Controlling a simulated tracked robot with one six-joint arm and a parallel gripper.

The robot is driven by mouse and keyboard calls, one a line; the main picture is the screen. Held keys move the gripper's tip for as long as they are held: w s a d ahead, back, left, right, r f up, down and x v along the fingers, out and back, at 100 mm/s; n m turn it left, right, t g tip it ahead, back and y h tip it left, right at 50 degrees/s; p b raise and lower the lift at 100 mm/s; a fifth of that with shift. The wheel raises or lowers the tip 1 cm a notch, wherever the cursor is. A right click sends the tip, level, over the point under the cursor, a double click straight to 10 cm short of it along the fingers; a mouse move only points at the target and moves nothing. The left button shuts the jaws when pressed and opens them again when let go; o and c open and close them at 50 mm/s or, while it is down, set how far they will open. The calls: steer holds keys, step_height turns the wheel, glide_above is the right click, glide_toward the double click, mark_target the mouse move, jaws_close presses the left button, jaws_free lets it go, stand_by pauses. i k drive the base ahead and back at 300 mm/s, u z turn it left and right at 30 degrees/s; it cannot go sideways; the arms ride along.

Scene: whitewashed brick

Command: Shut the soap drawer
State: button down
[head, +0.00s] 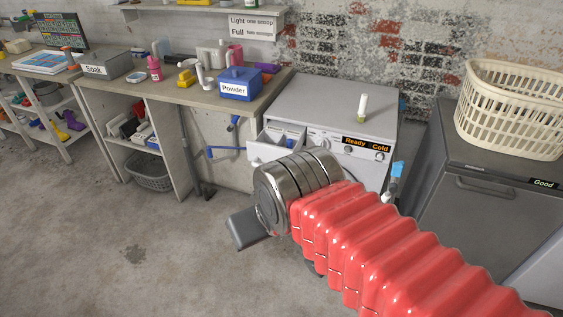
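The soap drawer (266,152) juts out from the upper left of the white washing machine's front (335,108), and its blue inside shows from above. The machine's panel (365,146) reads "Ready" and "Cold". My arm, in red bellows with a metal wrist, reaches in from the lower right and hides much of the machine's front. My gripper (243,230) shows only as a dark grey piece past the wrist, lower in the picture than the drawer. Its fingers cannot be made out, and no contact with the drawer shows.
A workbench at left holds a blue "Powder" box (240,84) and several bottles. A grey appliance (470,190) with a cream basket (512,108) stands at right. The floor at left is clear.

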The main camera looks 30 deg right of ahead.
mark_target(270, 145)
steer(key=z, duration=0.05)
steer(key=i, duration=1)
steer(key=u, duration=0.05)
